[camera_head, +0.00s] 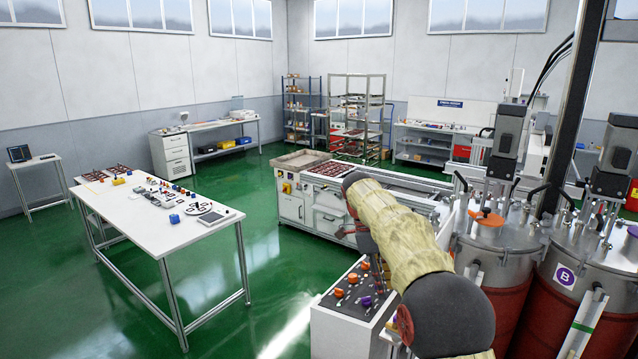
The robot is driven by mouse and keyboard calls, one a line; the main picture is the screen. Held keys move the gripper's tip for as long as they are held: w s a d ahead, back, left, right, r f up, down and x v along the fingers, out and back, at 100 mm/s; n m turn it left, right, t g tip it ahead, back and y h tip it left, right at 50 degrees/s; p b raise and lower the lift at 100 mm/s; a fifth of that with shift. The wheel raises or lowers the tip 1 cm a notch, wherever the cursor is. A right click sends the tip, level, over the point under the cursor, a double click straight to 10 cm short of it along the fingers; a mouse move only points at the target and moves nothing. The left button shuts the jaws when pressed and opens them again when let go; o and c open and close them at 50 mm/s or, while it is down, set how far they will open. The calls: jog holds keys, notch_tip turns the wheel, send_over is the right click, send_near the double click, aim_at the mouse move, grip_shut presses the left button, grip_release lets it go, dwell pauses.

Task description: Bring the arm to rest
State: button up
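My arm, in a beige cloth sleeve with dark joint caps, rises from the bottom centre right and reaches up and to the left. Its far end is bent over in front of the conveyor bench (292,207). A dark narrow part (366,241) hangs below that bend and may be my gripper. Its fingers cannot be made out, and nothing held shows. The arm hides part of the bench and part of the control panel (343,297) below.
The panel carries orange and purple knobs close beneath my arm. Red and steel tanks (500,245) with hoses stand close at the right. A white table (150,235) with small parts stands at the left. Green floor (265,290) lies open between table and bench. Shelves line the back.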

jog(key=s+d+r+n+t+y+b, duration=0.1)
jog(key=s+n+b, duration=0.1)
jog(key=s+n, duration=0.35)
jog(key=s+d+r+n+t+b, duration=0.1)
jog(key=s+n+b, duration=0.1)
jog(key=s, duration=0.6)
jog(key=s+d+r+n+t+y+b, duration=0.1)
jog(key=s+n+t+b, duration=0.1)
jog(key=s+n, duration=0.3)
jog(key=s+f+n+t+b, duration=0.1)
jog(key=s+f+n+b, duration=0.2)
jog(key=s, duration=0.8)
jog(key=s+f+n+t+y+b, duration=0.1)
jog(key=s+f+n+t+b, duration=0.1)
jog(key=s+f+n, duration=0.4)
jog(key=s+f+b, duration=0.1)
jog(key=s+f, duration=0.4)
jog(key=shift+a+f+n, duration=0.25)
jog(key=shift+a+n, duration=0.1)
jog(key=shift+o, duration=0.4)
jog(key=shift+s, duration=0.15)
